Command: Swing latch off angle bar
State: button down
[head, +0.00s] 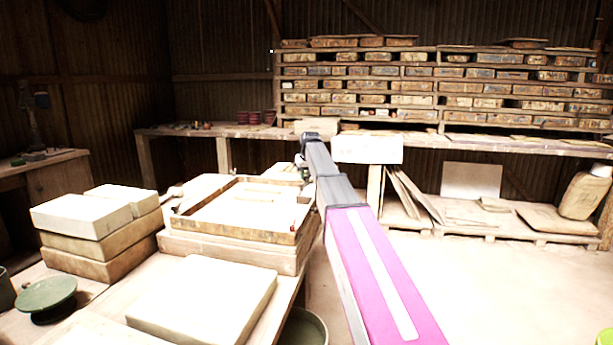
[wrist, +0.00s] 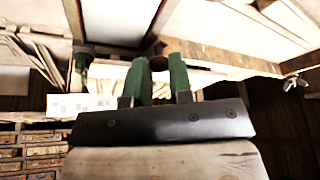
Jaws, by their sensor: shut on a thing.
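My gripper (wrist: 157,60) has two green fingers, shut on a small dark brown piece (wrist: 157,47) that I take to be the latch. Only part of this piece shows between and beyond the fingertips. It sits at the edge of the wooden frame (wrist: 215,57). The fingers are mostly hidden there.
A wing nut (wrist: 295,82) sticks out at the right in the wrist view. Pale slabs (head: 205,300) lie in front of the frame, with stacked blocks (head: 100,245) at left. A long shelf of tiles (head: 400,85) stands behind.

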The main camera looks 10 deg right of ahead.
jog(key=m, duration=0.1)
jog(key=a+m+h, duration=0.1)
jog(key=shift+w+m, duration=0.35)
jog(key=shift+m, duration=0.05)
jog(key=m+h, duration=0.1)
jog(key=m, duration=0.1)
jog(key=w+a+m, duration=0.1)
jog(key=m, duration=0.1)
jog(key=shift+w+h, duration=0.2)
jog(key=shift+h, duration=0.2)
jog(key=m, duration=0.2)
jog(key=w+m+g+h, duration=0.1)
jog(key=m, duration=0.1)
jog(key=shift+w+a, duration=0.15)
jog(key=shift+w+m+g+h, duration=0.35)
jog(key=shift+m+g, duration=0.1)
jog(key=shift+m, duration=0.7)
jog(key=shift+w+m+g+h, duration=0.25)
jog(key=shift+w+m+g, duration=0.15)
jog(key=shift+m, duration=0.75)
jog(key=c, duration=1)
grip_release()
jog(key=v, duration=1)
jog(key=shift+r, duration=0.4)
